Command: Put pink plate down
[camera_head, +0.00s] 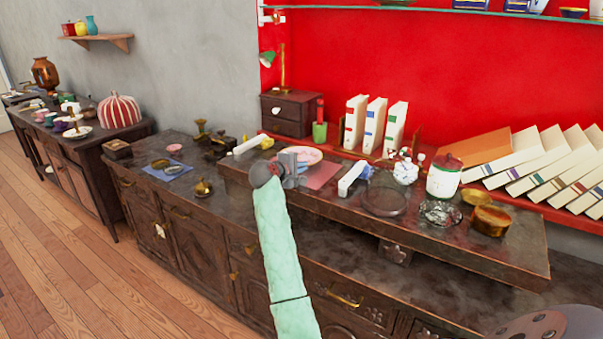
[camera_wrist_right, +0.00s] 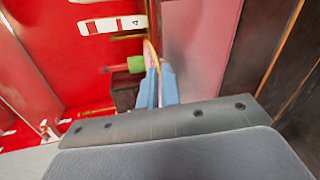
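The pink plate (camera_head: 308,152) shows behind my right gripper (camera_head: 300,168) in the head view, above the raised dark shelf on the cabinet. In the right wrist view the plate (camera_wrist_right: 151,54) appears as a thin edge, with its rim between the two blue fingers of my right gripper (camera_wrist_right: 158,75). The fingers are closed on the rim. A flat pink mat (camera_head: 324,176) lies on the shelf just right of the gripper; it also shows in the right wrist view (camera_wrist_right: 200,45). The gripper hides part of the plate. My left gripper is not in view.
A white box-like piece (camera_head: 353,177), a glass dish (camera_head: 384,201), a white jar (camera_head: 443,180) and brass tins (camera_head: 491,220) stand right of the mat. Upright books (camera_head: 375,125) and a green cup (camera_head: 319,131) stand behind. The shelf's front right is bare.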

